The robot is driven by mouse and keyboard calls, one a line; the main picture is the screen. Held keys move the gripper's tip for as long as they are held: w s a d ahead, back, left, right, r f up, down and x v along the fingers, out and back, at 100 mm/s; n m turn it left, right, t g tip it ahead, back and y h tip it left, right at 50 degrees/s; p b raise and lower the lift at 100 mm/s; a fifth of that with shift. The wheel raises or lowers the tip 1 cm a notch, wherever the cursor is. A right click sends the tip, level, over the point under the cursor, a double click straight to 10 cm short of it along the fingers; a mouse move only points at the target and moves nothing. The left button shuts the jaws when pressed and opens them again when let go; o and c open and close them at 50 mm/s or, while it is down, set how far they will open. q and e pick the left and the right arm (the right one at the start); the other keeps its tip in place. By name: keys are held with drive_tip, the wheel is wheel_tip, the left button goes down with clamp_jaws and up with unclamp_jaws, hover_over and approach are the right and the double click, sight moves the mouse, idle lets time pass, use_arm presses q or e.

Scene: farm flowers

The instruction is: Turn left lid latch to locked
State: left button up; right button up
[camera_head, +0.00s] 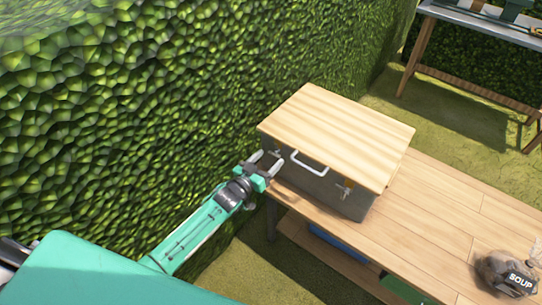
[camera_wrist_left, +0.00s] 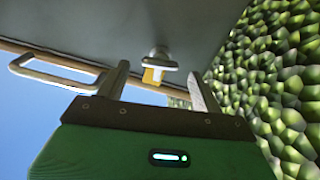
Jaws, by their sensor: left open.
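A grey box (camera_head: 325,191) with a pale wooden lid (camera_head: 337,135) stands on a wooden bench. The left latch (camera_wrist_left: 157,60) shows in the left wrist view as a small metal knob with a yellow part, on the grey box front. In the head view my gripper largely hides it. My left gripper (camera_head: 266,160) is open at the left end of the box front. In the left wrist view its two fingers (camera_wrist_left: 158,75) stand on either side of the latch, with gaps; contact is not visible. The right latch (camera_head: 344,190) is on the same front. My right gripper is out of view.
A pale handle (camera_head: 308,165) sticks out between the latches, close to my left gripper; it also shows in the left wrist view (camera_wrist_left: 55,74). A leafy hedge (camera_head: 150,110) rises close on the left. A soup bag (camera_head: 508,272) sits on the bench (camera_head: 440,220) at right.

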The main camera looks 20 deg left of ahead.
sight(276, 153)
use_arm(q)
drive_tip(key=shift+x, duration=1.15)
drive_tip(key=c, duration=1)
drive_tip(key=shift+m, duration=1)
drive_tip(key=o, duration=1)
